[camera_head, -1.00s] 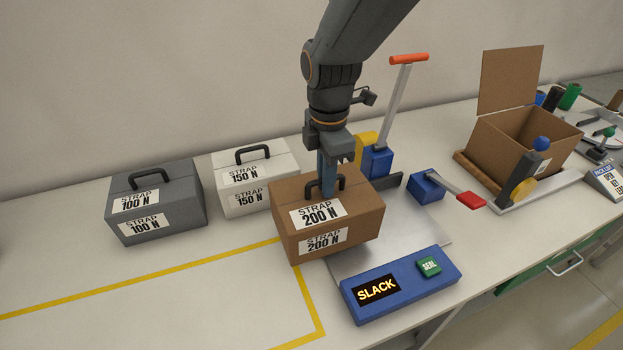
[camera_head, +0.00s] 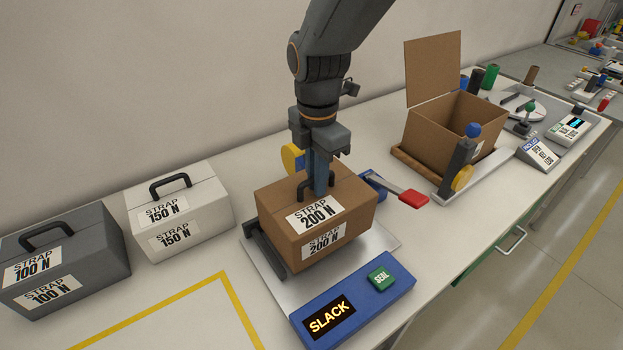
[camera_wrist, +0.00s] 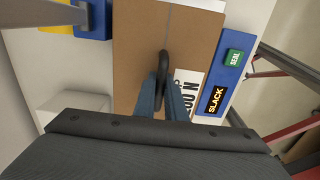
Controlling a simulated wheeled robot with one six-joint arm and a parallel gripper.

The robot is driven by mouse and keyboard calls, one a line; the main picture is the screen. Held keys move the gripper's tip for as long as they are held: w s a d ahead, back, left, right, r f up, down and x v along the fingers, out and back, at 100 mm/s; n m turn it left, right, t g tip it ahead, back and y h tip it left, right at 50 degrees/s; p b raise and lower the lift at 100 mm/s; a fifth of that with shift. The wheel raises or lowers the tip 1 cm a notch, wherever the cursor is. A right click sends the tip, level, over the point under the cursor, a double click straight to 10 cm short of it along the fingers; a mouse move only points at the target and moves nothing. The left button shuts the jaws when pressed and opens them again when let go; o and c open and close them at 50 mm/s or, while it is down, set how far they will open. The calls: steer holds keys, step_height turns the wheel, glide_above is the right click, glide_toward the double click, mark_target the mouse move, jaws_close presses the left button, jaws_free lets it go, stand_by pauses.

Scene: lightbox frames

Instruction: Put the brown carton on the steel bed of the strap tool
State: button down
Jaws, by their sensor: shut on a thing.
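The brown carton (camera_head: 283,215) is labelled "STRAP 200 N" and has a dark handle on top. My gripper (camera_head: 319,190) is shut on that handle from above. In the head view the carton is over the steel bed (camera_head: 388,244) of the strap tool; I cannot tell whether it touches the bed. The tool's blue front panel (camera_head: 377,302) reads "SLACK" and has a green "SEAL" button (camera_head: 382,278). In the wrist view the carton (camera_wrist: 190,40) hangs below my gripper (camera_wrist: 165,80), with the panel (camera_wrist: 228,75) to its right.
A white 150 N case (camera_head: 203,206) and a grey 100 N case (camera_head: 100,262) stand to the left. A red-tipped lever (camera_head: 412,199) is just right of the carton. An open cardboard box (camera_head: 450,130) stands farther right. Yellow tape marks the front left table.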

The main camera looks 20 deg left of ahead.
steer(key=shift+f+b, duration=1.25)
steer(key=shift+f, duration=0.4)
steer(key=c, duration=1.8)
jaws_free()
steer(key=shift+d, duration=0.1)
step_height(320, 180, up, 12)
steer(key=b, duration=0.3)
